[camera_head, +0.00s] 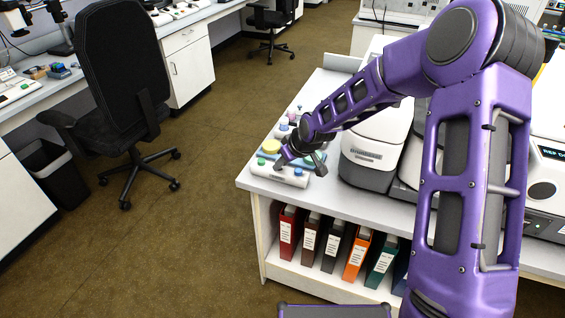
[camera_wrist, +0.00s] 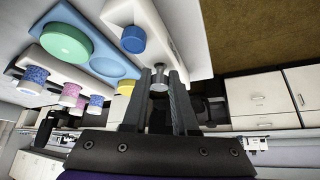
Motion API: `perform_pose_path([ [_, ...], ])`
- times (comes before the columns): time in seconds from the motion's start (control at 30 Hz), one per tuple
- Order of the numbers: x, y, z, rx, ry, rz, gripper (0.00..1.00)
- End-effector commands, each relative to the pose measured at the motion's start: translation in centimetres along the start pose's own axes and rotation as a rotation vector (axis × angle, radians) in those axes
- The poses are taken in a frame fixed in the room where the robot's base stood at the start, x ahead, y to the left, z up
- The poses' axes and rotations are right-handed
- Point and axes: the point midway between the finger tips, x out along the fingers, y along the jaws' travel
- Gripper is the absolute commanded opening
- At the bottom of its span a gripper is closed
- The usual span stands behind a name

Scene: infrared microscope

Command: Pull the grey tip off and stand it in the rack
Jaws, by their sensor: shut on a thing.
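My gripper (camera_wrist: 159,72) is shut on a small grey cylindrical tip (camera_wrist: 159,82), held between the fingertips in the wrist view. In the head view my gripper (camera_head: 288,157) is over the left end of the bench, among the small coloured parts. I cannot tell whether the tip is free or still joined to something. A white block with several patterned blue and pink pieces (camera_wrist: 70,95) is at the left of the wrist view. I cannot tell for sure whether it is the rack.
A light-blue tray (camera_wrist: 118,67) holds a green disc (camera_wrist: 63,43) and has an empty round recess. A white block with a blue knob (camera_wrist: 132,38) is beside the fingers. A yellow disc (camera_head: 271,146) lies nearby. A white-and-grey instrument (camera_head: 368,160) stands right of my gripper.

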Motion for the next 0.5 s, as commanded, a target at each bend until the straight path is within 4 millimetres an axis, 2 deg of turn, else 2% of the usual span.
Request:
perform_pose_path([
  [0.5,0.45,0.0,0.29,0.0,0.0,0.0,0.0],
])
